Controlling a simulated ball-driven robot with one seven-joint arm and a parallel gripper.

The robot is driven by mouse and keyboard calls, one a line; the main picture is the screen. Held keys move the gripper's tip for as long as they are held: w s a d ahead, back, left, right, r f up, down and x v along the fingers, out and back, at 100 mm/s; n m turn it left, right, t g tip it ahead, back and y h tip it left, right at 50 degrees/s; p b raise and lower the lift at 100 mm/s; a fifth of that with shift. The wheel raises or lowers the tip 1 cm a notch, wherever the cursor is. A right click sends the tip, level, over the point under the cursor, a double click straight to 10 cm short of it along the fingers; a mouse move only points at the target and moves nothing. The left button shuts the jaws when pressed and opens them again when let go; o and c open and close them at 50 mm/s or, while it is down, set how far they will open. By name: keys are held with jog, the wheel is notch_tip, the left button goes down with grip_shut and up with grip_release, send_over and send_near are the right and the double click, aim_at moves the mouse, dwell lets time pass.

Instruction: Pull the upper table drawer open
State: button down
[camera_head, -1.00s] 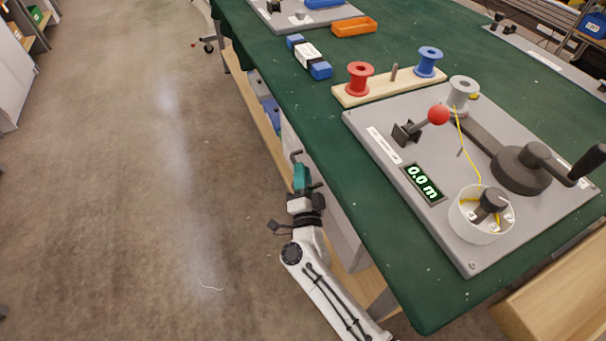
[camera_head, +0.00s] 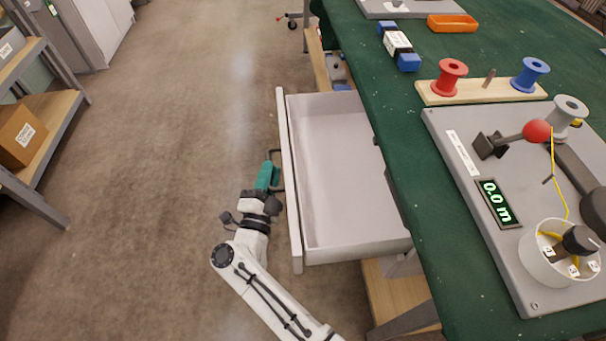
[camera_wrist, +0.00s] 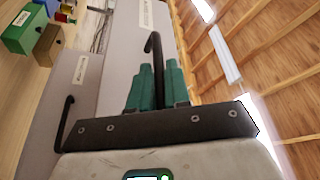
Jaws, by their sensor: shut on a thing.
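The upper table drawer (camera_head: 335,170) is pulled well out from under the green table. Its light grey tray is empty, and its white front panel (camera_head: 289,190) faces left. My gripper (camera_head: 270,172) is at the outer side of the front panel. Its teal fingers are shut on the dark drawer handle. In the wrist view the fingers (camera_wrist: 157,85) hold the black bar handle (camera_wrist: 153,48) on the drawer front (camera_wrist: 120,60). A second, lower drawer front with its own black handle (camera_wrist: 66,115) shows at the left there.
The green table (camera_head: 440,200) carries a grey winding board (camera_head: 480,200), a spool rack (camera_head: 470,93) and an orange tray (camera_head: 453,22). A shelf with a cardboard box (camera_head: 25,128) stands at the far left. The floor between is clear.

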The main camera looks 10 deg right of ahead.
jog(key=a+b, duration=0.4)
jog(key=a, duration=0.6)
jog(key=shift+f, duration=0.1)
jog(key=c, duration=1.4)
grip_release()
jog(key=shift+c, duration=0.2)
jog(key=shift+s, duration=0.15)
jog(key=p+v, duration=0.1)
jog(key=v, duration=0.9)
jog(key=shift+s, duration=0.25)
jog(key=shift+a, duration=0.1)
